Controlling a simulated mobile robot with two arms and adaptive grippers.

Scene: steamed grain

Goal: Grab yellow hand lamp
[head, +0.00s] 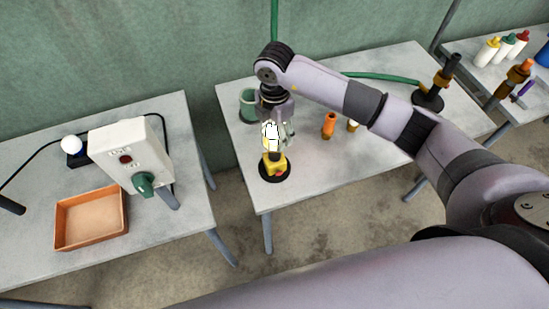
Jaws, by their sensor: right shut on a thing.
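The yellow hand lamp (269,159) stands upright near the front left corner of the middle table, on a round black base or disc (275,176). It has a bright white upper part and a small red spot low on its front. My right gripper (276,134) reaches down from above and is shut on the lamp's upper part. The fingers partly cover the lamp, so the exact contact is hard to see. My left gripper is not in the head view.
A green cup (249,104) stands behind the gripper. An orange bottle-like item (328,125) stands to its right. The left table holds a white box with a green knob (131,152) and an orange tray (91,218). A gap separates the two tables.

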